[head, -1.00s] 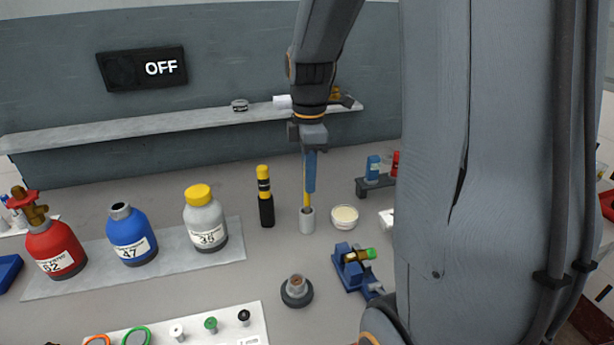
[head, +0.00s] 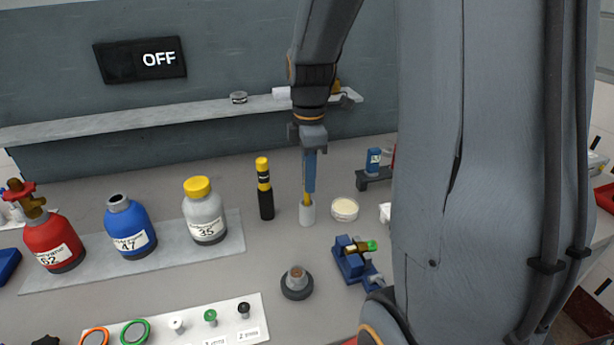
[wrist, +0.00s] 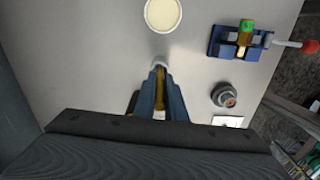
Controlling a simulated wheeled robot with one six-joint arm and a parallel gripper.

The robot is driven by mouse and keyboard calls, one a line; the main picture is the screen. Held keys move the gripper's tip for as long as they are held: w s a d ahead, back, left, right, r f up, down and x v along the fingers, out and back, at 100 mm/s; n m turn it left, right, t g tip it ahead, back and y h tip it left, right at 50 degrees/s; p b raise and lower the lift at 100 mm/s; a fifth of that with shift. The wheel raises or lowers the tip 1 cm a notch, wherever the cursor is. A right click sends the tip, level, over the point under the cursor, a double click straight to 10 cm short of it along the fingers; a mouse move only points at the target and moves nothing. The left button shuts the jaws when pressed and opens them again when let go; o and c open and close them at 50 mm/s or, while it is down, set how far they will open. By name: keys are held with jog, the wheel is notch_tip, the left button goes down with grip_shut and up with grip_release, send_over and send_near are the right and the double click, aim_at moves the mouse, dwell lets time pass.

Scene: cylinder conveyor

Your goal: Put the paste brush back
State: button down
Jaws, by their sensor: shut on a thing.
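The paste brush (head: 306,198) has a yellow handle and stands upright, its lower end inside a small pale grey cup (head: 307,214). My gripper (head: 309,188) points straight down above the cup, its blue fingers shut on the brush. In the wrist view the brush (wrist: 159,102) shows between the fingers, with the cup rim (wrist: 159,63) just beyond the fingertips. The brush's lower end is hidden in the cup. A round dish of cream-coloured paste (head: 344,208) stands just right of the cup; it also shows in the wrist view (wrist: 163,14).
A black and yellow bottle-like stick (head: 265,190) stands close left of the cup. A blue clamp (head: 352,262) and a round grey fitting (head: 296,283) are nearer. A shelf (head: 200,118) runs behind.

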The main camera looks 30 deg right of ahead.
jog(key=shift+f+b, duration=0.35)
jog(key=shift+f, duration=0.65)
jog(key=c, duration=1.7)
grip_release()
jog(key=shift+r, duration=0.1)
jog(key=shift+r+p, duration=2.9)
jog(key=shift+p, duration=0.1)
